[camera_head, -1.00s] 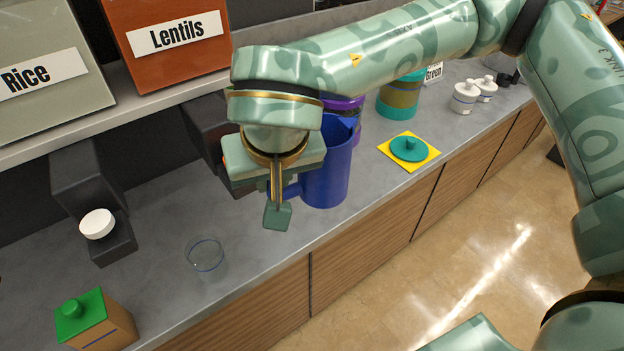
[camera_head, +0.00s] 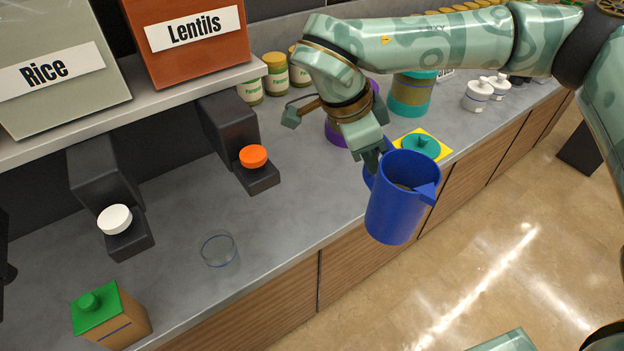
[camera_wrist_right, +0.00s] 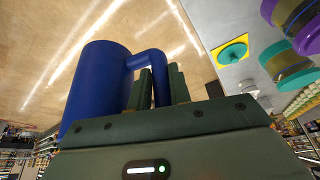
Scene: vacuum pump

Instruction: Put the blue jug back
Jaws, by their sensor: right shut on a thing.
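The blue jug (camera_head: 396,210) hangs upright, or slightly tilted, in front of the counter edge in the head view, with its spout toward the right. My right gripper (camera_head: 374,160) is shut on the jug's handle, at the jug's upper left. The right wrist view shows the jug (camera_wrist_right: 98,88) at left, with its handle between the fingers (camera_wrist_right: 160,88). What is inside the jug is hard to make out. My left gripper is not in view.
A teal lid on a yellow mat (camera_head: 441,145) and a purple-and-teal group of canisters (camera_head: 411,95) stand behind the jug. A clear glass (camera_head: 220,250), a green-capped box (camera_head: 110,318) and dispensers with white (camera_head: 115,219) and orange (camera_head: 253,156) knobs are left.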

